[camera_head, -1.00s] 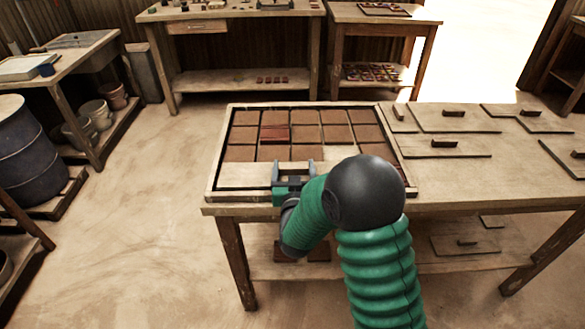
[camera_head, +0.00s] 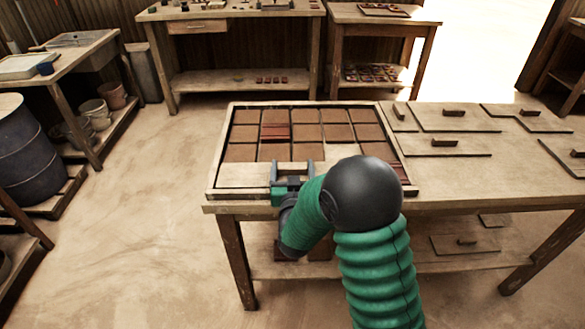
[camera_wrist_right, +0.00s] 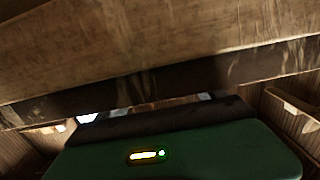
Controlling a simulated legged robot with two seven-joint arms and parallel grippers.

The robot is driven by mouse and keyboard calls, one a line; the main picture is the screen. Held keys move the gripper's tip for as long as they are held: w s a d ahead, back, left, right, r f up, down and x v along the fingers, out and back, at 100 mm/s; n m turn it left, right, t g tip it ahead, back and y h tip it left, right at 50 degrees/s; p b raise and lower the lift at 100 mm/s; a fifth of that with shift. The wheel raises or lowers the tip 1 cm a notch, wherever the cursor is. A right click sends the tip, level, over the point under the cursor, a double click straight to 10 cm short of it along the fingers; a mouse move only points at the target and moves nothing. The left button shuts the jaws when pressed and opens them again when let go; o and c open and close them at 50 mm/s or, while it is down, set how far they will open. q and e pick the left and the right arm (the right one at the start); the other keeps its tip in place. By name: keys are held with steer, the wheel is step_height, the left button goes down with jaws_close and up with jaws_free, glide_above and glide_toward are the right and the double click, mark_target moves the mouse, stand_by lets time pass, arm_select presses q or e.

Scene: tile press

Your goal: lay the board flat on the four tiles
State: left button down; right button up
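The pale wooden board (camera_head: 243,176) lies over the front-left part of the framed tile tray (camera_head: 215,166), and looks about level. The tiles under it are hidden. My right gripper (camera_head: 291,168) is at the board's middle, its two dark fingers pointing away and standing apart. Whether the board touches the tiles cannot be told. My left gripper is not in view.
Brown tiles (camera_head: 306,134) fill the back rows, with a redder one (camera_head: 276,132) among them. Several flat boards with handles (camera_head: 456,120) lie on the right of the table. Barrel (camera_head: 30,155), pots and side benches stand left and behind. Open floor lies left of the table.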

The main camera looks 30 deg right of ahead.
steer(key=o, duration=0.4)
steer(key=shift+s, duration=0.1)
steer(key=p+v, duration=0.1)
steer(key=v, duration=0.6)
steer(key=shift+s+a, duration=0.3)
steer(key=p+v, duration=0.8)
steer(key=p, duration=0.5)
steer(key=shift+s+a, duration=0.25)
steer(key=shift+s, duration=0.1)
step_height(320, 180, up, 7)
steer(key=p, duration=0.6)
steer(key=shift+p, duration=0.35)
